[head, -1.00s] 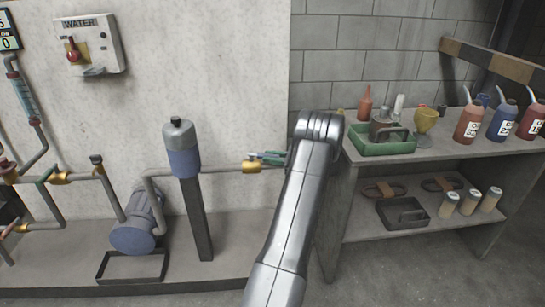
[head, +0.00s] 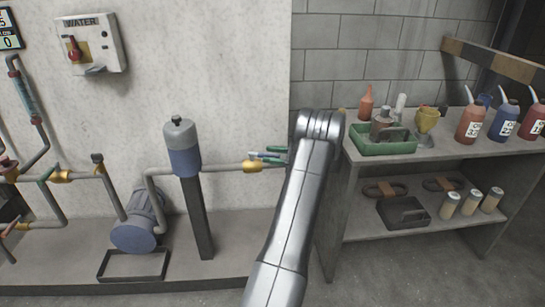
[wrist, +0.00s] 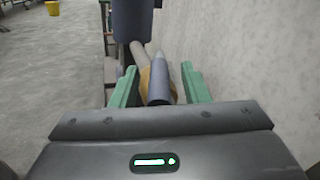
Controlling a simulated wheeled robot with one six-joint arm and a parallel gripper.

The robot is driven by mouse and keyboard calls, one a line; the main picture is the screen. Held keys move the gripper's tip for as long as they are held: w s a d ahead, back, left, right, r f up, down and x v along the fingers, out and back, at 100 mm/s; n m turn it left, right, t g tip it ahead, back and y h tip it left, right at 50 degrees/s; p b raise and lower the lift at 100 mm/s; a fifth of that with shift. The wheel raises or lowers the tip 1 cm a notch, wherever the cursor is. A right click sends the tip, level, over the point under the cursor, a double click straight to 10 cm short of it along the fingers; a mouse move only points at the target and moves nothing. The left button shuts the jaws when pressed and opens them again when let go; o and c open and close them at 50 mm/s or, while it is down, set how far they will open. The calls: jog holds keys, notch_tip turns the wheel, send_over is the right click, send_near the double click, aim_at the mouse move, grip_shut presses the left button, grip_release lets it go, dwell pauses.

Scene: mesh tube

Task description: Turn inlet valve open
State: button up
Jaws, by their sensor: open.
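A brass valve (head: 251,166) sits on the grey pipe to the right of the blue-grey cylinder. I take it for the inlet valve, though I see no label on it. In the wrist view its grey-blue lever (wrist: 159,82) points towards me, with the brass body (wrist: 146,82) behind it. My gripper (head: 266,154) has green fingers and reaches the valve from the right. In the wrist view my gripper (wrist: 160,88) is open, with one finger on each side of the lever. I cannot tell whether either finger touches it.
The blue-grey filter cylinder (head: 183,148) stands on a dark post just left of the valve. A blue pump (head: 140,225) is further left. A WATER switch box (head: 91,45) hangs on the wall. A shelf (head: 470,150) with bottles and a green tray (head: 385,146) stands right of my arm.

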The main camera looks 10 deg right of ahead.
aim_at(272, 154)
notch_tip(272, 154, up, 10)
jog(key=shift+f+p, duration=0.2)
jog(key=shift+p, duration=0.9)
